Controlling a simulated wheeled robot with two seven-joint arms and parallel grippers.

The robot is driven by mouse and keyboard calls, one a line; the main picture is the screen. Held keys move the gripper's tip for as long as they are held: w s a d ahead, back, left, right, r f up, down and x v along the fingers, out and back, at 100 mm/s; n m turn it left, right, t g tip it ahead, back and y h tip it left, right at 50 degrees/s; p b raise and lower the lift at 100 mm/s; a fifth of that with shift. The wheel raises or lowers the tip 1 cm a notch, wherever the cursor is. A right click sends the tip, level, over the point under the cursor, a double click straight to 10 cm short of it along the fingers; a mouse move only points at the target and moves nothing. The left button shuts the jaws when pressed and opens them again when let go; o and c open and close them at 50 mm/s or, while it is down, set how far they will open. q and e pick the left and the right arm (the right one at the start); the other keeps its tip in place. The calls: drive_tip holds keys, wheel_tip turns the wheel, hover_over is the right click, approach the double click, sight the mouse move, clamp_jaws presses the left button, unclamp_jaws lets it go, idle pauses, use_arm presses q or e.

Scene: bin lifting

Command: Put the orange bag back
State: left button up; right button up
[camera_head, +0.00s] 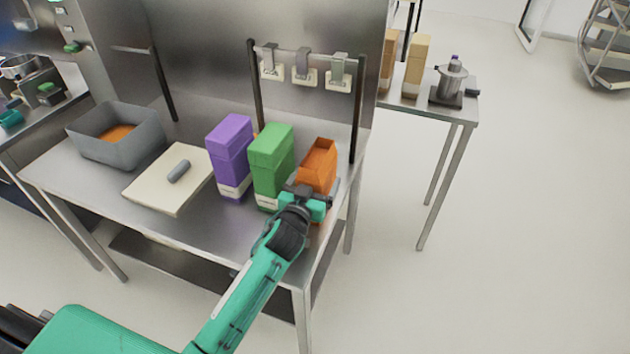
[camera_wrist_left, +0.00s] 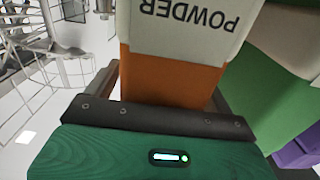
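The orange bag (camera_head: 318,165) stands at the right end of the steel table, with its top open. My left gripper (camera_head: 311,190) reaches it from the front, with one finger on each side. In the left wrist view the orange bag (camera_wrist_left: 170,78) fills the space between the fingers (camera_wrist_left: 168,92), which look closed against its sides. Its white label reads POWDER and appears upside down. The bag's lower part is hidden behind my gripper in the head view, so I cannot tell whether it touches the table. My right gripper is not in view.
A green box (camera_head: 271,165) stands close left of the orange bag, then a purple box (camera_head: 230,155). Farther left are a cream board (camera_head: 150,192) with a grey cylinder (camera_head: 179,171) and a grey bin (camera_head: 92,148) holding orange contents. A rack post (camera_head: 357,115) stands behind right.

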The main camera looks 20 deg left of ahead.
use_arm(q)
drive_tip(key=s+b, duration=0.1)
drive_tip(key=s, duration=1.1)
drive_tip(key=shift+a+r, duration=0.15)
drive_tip(key=shift+a, duration=0.05)
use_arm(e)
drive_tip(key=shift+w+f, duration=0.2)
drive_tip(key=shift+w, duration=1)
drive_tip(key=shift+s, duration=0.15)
